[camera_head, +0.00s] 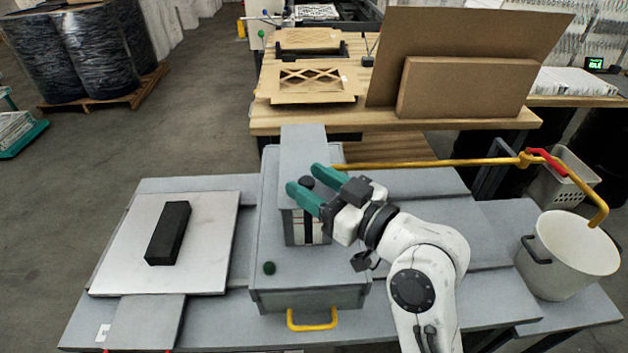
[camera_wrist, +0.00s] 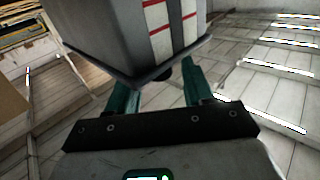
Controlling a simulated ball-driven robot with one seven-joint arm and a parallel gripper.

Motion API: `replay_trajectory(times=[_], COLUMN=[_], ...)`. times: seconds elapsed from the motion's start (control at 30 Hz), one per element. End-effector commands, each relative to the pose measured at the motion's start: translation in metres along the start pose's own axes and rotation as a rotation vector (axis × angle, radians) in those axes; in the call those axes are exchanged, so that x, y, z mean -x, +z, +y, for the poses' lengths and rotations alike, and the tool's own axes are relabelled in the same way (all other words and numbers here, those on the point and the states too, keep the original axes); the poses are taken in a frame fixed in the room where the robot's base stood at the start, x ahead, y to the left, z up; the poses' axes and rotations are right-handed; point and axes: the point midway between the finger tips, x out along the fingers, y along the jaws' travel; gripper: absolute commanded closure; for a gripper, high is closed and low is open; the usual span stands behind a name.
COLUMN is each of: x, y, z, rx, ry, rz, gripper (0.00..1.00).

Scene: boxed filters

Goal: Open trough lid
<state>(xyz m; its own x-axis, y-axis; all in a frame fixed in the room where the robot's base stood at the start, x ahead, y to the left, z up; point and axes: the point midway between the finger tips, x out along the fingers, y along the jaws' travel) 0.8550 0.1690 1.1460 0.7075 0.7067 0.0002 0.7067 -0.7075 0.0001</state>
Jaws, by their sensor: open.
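A grey trough-like box (camera_head: 291,225) with a striped front window stands on a larger grey housing (camera_head: 340,297). My gripper (camera_head: 305,179) is open, with teal fingers on either side of the knob; contact cannot be made out. In the wrist view, the box (camera_wrist: 135,30) has red and white stripes and a dark rim.
A yellow handle (camera_head: 312,322) is on the housing's front. A black block (camera_head: 168,233) lies on a pale plate (camera_head: 215,265) at left. A white bucket (camera_head: 570,255) stands at right, below a yellow bar (camera_head: 430,162) with a red grip. Cardboard pieces (camera_head: 465,88) stand on the bench behind.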

Motion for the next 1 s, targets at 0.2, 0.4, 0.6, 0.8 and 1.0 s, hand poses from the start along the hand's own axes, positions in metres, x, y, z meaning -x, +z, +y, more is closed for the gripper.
replay_trajectory(times=[0.2, 0.4, 0.6, 0.8, 1.0], x=[0.0002, 0.0003, 0.0004, 0.0004, 0.0004], y=[0.0001, 0.0001, 0.0001, 0.0002, 0.0001], z=[0.0, 0.0, 0.0001, 0.0001, 0.0002], rx=[0.0, 0.0, 0.0, 0.0, 0.0], ry=[0.0, 0.0, 0.0, 0.0, 0.0], rz=[0.0, 0.0, 0.0, -0.001, -0.001], gripper=[0.54, 0.73, 0.93, 1.0, 1.0])
